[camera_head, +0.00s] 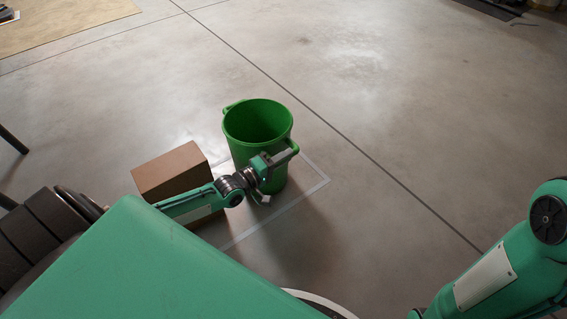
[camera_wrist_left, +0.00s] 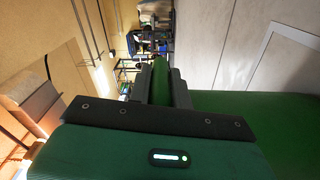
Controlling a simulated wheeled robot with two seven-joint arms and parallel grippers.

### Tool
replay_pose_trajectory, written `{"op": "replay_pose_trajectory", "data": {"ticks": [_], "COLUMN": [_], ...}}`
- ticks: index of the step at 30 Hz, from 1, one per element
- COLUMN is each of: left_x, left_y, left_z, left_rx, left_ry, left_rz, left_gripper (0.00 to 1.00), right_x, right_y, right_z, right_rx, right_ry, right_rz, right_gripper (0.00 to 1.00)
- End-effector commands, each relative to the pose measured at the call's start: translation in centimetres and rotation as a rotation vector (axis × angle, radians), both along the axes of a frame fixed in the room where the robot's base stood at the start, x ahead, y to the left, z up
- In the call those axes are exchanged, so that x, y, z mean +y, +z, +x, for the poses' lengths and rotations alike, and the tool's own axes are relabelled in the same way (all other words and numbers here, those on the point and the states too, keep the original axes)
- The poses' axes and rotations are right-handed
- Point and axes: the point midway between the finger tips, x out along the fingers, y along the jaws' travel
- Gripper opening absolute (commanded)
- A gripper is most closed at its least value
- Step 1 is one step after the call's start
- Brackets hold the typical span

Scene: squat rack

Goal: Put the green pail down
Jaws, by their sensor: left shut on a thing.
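The green pail (camera_head: 245,150) stands upright and open at the top, near the middle of the head view, over a taped outline on the floor. I cannot tell whether its base touches the floor. My left gripper (camera_head: 287,153) reaches across the pail's near side and is shut on the handle at its right rim. In the left wrist view, a green strip of the handle (camera_wrist_left: 160,80) sits between the dark fingers, and the pail's green wall (camera_wrist_left: 260,115) fills the right side. My right gripper is out of view; only my right arm shows at the lower right.
A brown cardboard box (camera_head: 172,172) stands close to the left of the pail, beside my left forearm. Pale tape lines (camera_head: 308,192) mark the floor around the pail. The concrete floor (camera_head: 400,130) behind and to the right is clear. A tan mat lies at the upper left.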

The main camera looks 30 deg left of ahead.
Motion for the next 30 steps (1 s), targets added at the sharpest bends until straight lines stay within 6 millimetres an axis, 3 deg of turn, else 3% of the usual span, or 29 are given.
{"op": "replay_pose_trajectory", "data": {"ticks": [7, 8, 11, 23, 30], "left_x": [0.0, 0.0, 0.0, 0.3, 1.7], "left_y": [-0.5, -0.7, -0.6, -0.5, -0.3], "left_z": [0.1, 0.0, 0.0, -0.6, -4.3], "left_rx": [-0.004, 0.000, 0.000, 0.002, 0.005], "left_ry": [0.000, 0.000, 0.000, 0.000, 0.000], "left_rz": [0.001, -0.001, -0.001, 0.001, 0.002], "left_gripper": [0.00, 0.22, 0.42, 0.42, 0.42], "right_x": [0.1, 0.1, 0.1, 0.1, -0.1], "right_y": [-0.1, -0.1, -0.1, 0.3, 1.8], "right_z": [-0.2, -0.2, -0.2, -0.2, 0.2], "right_rx": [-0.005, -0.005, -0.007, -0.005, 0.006], "right_ry": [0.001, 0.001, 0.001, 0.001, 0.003], "right_rz": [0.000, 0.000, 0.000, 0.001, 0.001], "right_gripper": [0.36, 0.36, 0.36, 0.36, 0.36]}}
